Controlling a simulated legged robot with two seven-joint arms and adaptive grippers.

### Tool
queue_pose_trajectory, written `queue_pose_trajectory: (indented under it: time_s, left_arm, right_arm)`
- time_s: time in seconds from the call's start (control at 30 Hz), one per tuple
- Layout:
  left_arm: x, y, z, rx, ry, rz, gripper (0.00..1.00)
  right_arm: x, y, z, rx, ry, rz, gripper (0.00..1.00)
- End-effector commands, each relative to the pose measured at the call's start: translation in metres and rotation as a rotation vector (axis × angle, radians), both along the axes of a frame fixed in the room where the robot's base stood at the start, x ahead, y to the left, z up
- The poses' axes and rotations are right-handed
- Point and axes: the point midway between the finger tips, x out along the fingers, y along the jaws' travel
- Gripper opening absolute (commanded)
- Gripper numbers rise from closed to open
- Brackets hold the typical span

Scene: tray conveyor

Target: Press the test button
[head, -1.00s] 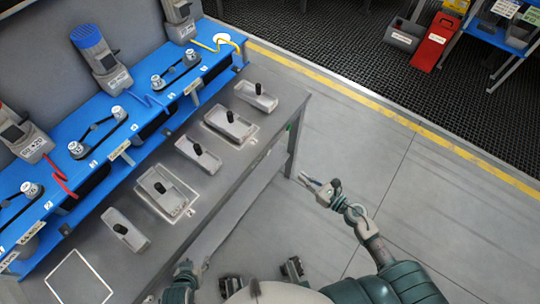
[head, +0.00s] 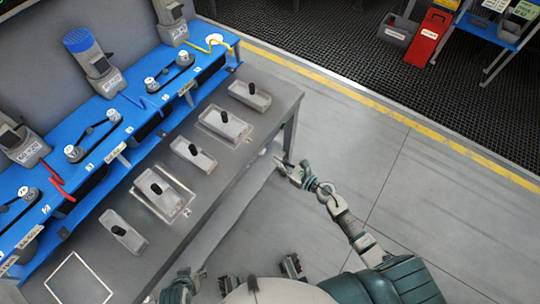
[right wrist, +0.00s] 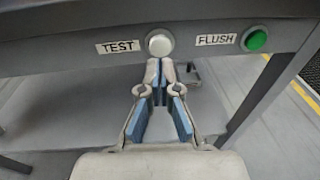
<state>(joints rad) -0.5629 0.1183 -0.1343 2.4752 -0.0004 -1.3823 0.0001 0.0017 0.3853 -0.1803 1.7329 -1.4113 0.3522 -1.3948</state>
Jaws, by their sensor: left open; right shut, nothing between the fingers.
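The test button is a round white button (right wrist: 159,43) on the front edge of the grey table, with a TEST label (right wrist: 118,47) to its left. My right gripper (right wrist: 160,66) is shut and empty, its fingertips just below the white button in the right wrist view; I cannot tell whether they touch it. In the head view my right gripper (head: 280,163) is at the table's right front edge, and the button is hidden there. My left gripper (head: 182,276) is low at the bottom of the head view, near the table's front edge, and open.
A green button (right wrist: 255,40) with a FLUSH label sits to the right on the same edge. Several grey trays with black handles, one a tray (head: 249,97), stand on the grey table (head: 262,125). A blue bench (head: 130,115) with motors stands behind. Floor to the right is clear.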

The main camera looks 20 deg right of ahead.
Motion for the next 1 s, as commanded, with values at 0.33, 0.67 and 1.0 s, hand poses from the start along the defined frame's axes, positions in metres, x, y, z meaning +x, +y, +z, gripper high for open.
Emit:
queue_pose_trajectory:
  time_s: [0.33, 0.67, 1.0]
  left_arm:
    - [-0.002, 0.001, -0.001, 0.003, 0.012, 0.0, 0.59]
    - [-0.002, 0.001, 0.0, 0.002, 0.01, 0.001, 0.59]
    - [0.006, -0.001, 0.001, -0.006, -0.026, -0.001, 0.59]
  right_arm:
    - [0.034, 0.022, -0.004, 0.001, 0.001, 0.0, 0.0]
    - [0.035, 0.023, -0.004, 0.0, 0.001, 0.0, 0.0]
    - [0.053, 0.036, -0.005, 0.001, 0.001, 0.0, 0.0]
